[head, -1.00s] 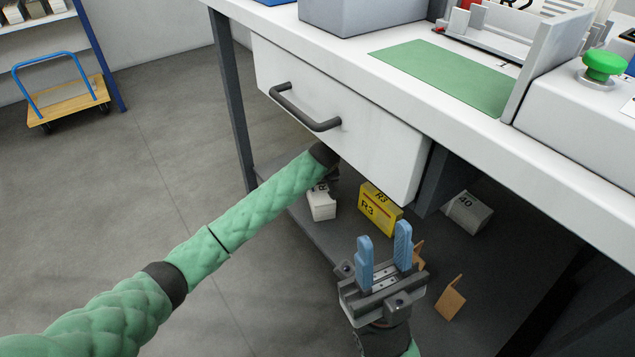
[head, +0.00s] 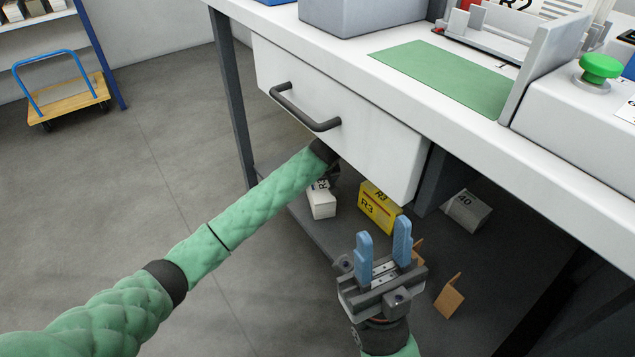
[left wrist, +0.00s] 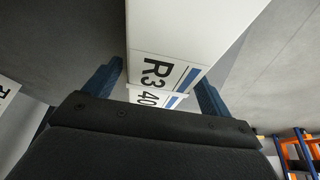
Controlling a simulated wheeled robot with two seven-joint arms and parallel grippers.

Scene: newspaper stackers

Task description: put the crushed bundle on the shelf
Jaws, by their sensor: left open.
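A white bundle (head: 322,206) marked R3 stands on the dark lower shelf (head: 309,233) under the bench. My left gripper (left wrist: 158,72) is open; in the left wrist view its blue fingers lie on either side of a white bundle (left wrist: 160,68) with R3, 40 and a blue stripe. I cannot tell whether the fingers touch it. In the head view the left gripper is mostly hidden below the drawer. My right gripper (head: 383,245) is open and empty, in front of the lower shelf. I cannot tell which bundle is crushed.
A yellow R3 box (head: 380,207), a grey-white block marked 40 (head: 467,211) and a brown card piece (head: 449,297) are under the bench. The drawer (head: 345,120) with a dark handle hangs above. A trolley (head: 70,97) and stocked rack (head: 38,20) stand far left.

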